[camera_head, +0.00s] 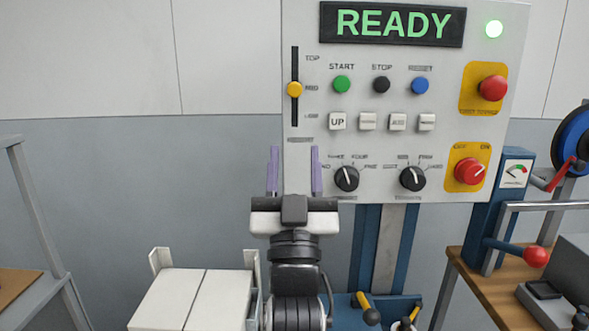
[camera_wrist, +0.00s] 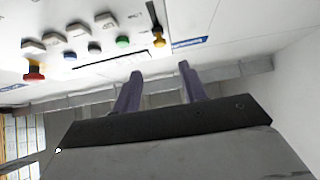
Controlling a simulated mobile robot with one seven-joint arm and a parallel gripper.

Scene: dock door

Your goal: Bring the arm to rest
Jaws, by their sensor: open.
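My gripper (camera_head: 294,172) is raised in front of the lower left part of the control panel (camera_head: 440,120). Its two purple fingers point up and stand apart, with nothing between them. In the wrist view my gripper (camera_wrist: 160,82) also shows open and empty, with the panel's buttons beyond the fingertips. I cannot tell the exact gap between the fingers and the panel.
The panel carries a yellow slider (camera_head: 295,89), a green start button (camera_head: 342,84), dark knobs (camera_head: 346,178) and a red stop button (camera_head: 492,88). White boxes (camera_head: 190,299) stand at lower left. A wooden bench (camera_head: 497,291) and a red-knobbed lever (camera_head: 536,257) are at right.

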